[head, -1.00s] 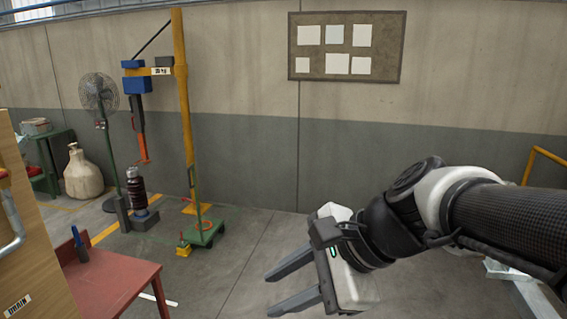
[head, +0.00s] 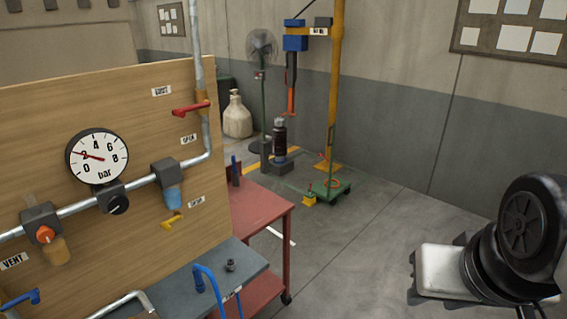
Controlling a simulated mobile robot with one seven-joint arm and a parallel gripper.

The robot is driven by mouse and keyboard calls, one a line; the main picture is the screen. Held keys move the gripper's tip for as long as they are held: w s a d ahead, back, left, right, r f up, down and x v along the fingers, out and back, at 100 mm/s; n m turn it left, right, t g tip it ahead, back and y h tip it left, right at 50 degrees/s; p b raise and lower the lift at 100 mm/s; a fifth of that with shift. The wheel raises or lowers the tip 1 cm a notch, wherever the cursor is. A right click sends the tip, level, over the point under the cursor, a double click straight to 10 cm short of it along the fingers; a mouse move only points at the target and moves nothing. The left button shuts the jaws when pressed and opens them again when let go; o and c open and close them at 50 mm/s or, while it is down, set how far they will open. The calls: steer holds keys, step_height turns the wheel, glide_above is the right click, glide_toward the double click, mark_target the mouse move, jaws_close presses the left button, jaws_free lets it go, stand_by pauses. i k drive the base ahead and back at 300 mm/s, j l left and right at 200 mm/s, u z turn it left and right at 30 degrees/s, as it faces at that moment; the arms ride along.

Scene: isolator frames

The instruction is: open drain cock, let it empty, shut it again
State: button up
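A yellow lever (head: 172,221) shows below the light blue bowl (head: 172,197) under a grey block on the wooden board's pipe. I take it for the drain cock; the small label (head: 196,202) beside it is too blurred to read surely. The lever looks nearly level, slightly tilted. My gripper (head: 412,278) is at the lower right, far from the board and over open floor. Its two dark finger parts look short from this angle and stand apart, with nothing seen between them.
The board also carries a gauge (head: 97,156) near 3 bar, a red lever (head: 191,109) and an orange vent knob (head: 45,234). A grey bench top (head: 225,270) with a blue hooked pipe lies below. A red table (head: 262,212) stands beside it. Floor between table and gripper is clear.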

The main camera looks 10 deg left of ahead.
mark_target(165, 225)
steer(key=u, duration=1.55)
steer(key=i+j+z, duration=0.3)
steer(key=i+j, duration=0.15)
steer(key=j, duration=0.15)
steer(key=u, duration=0.1)
steer(key=i+j, duration=0.05)
